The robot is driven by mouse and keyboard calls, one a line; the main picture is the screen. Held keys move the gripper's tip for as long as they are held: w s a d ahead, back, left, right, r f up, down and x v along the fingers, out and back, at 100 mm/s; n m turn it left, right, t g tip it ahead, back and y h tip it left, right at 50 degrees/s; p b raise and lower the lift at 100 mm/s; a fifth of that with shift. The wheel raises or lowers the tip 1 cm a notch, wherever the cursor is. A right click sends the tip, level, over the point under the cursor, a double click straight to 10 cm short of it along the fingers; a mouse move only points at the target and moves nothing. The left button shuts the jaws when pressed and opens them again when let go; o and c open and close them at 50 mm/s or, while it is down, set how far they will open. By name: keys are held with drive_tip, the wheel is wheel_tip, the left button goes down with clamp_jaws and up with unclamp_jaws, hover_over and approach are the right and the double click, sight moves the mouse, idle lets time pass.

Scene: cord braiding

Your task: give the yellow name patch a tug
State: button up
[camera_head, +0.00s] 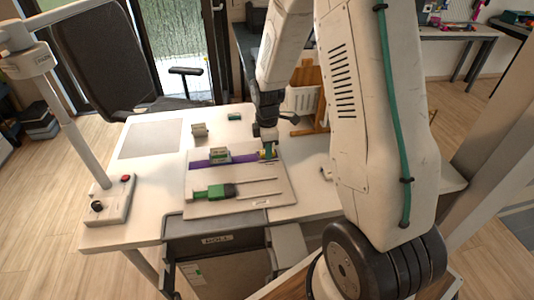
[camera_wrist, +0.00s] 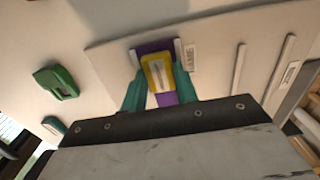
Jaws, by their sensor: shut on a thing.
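The yellow name patch (camera_wrist: 159,74) lies across the purple band (camera_wrist: 166,99) in the wrist view. My gripper (camera_wrist: 160,84) has one teal finger on each side of the patch and is shut on it. In the head view the patch (camera_head: 268,151) shows as a small yellow spot at the right end of the purple band (camera_head: 240,158), under my gripper (camera_head: 266,143). The band lies flat on a pale board (camera_head: 232,206). The exact contact between fingertips and patch is partly hidden.
A grey-green block (camera_head: 219,155) sits on the band. A green tool (camera_head: 222,191) lies nearer on the board, beside thin rods. A lamp base with a red button (camera_head: 118,200) stands at the table's left. A wooden stand (camera_head: 307,90) is behind my gripper.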

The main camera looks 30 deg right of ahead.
drive_tip(key=shift+s+f, duration=0.15)
drive_tip(key=shift+s, duration=0.05)
drive_tip(key=o, duration=1.1)
drive_tip(key=shift+o, duration=0.8)
drive_tip(key=shift+o, duration=0.3)
drive_tip(key=shift+w+r, duration=0.15)
drive_tip(key=shift+r, duration=2.95)
